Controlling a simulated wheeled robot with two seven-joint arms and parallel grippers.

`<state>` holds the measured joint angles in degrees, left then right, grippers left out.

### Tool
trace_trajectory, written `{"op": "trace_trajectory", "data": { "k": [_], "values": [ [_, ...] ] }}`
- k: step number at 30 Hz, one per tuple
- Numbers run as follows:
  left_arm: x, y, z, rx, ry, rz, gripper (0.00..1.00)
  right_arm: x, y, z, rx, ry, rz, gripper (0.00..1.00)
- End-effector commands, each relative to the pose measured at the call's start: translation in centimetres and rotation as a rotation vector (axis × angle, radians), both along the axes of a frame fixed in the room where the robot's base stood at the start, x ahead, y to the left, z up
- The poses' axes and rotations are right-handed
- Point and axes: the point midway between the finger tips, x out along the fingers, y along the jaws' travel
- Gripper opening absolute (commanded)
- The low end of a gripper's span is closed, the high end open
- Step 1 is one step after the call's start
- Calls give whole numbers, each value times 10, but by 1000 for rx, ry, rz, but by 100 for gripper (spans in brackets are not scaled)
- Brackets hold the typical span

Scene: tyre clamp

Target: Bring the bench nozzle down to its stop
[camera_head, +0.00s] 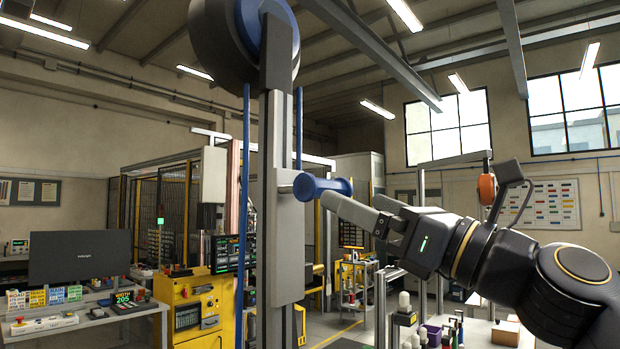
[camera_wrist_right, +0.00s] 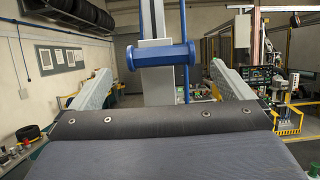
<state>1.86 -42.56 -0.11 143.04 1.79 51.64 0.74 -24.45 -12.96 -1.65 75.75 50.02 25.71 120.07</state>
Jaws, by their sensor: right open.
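A grey vertical column (camera_head: 278,80) carries a grey sliding block (camera_head: 290,245). A blue spool-shaped handle (camera_head: 330,188) sticks out from this block on a short stub. In the right wrist view the blue handle (camera_wrist_right: 160,57) lies crosswise just ahead of my fingertips. My right gripper (camera_head: 345,205) is open, its fingers pointing at the handle. In the right wrist view my right gripper (camera_wrist_right: 160,70) shows one finger on each side, with nothing held. Whether a finger touches the handle cannot be told. My left gripper is not in view. No separate nozzle tip or stop can be made out.
A large dark wheel with a blue hub (camera_head: 245,35) sits at the column's top. A yellow machine (camera_head: 195,310) and a bench with a monitor (camera_head: 80,257) stand left. A bench with small items (camera_head: 480,330) is lower right, below my arm.

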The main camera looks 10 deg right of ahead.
Motion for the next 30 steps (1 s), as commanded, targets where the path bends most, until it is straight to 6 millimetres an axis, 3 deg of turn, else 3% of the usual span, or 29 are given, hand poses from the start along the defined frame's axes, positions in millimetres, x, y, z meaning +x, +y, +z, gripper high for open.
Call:
{"op": "trace_trajectory", "data": {
  "k": [15, 25, 30],
  "values": [
    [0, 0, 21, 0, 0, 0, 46, 51, 40, 27, 0, 3, 1, 100],
    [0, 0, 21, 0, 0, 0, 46, 55, 42, 28, 0, 1, -1, 100],
    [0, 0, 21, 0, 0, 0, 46, 54, 42, 28, -2, 1, -1, 80]
  ]
}}
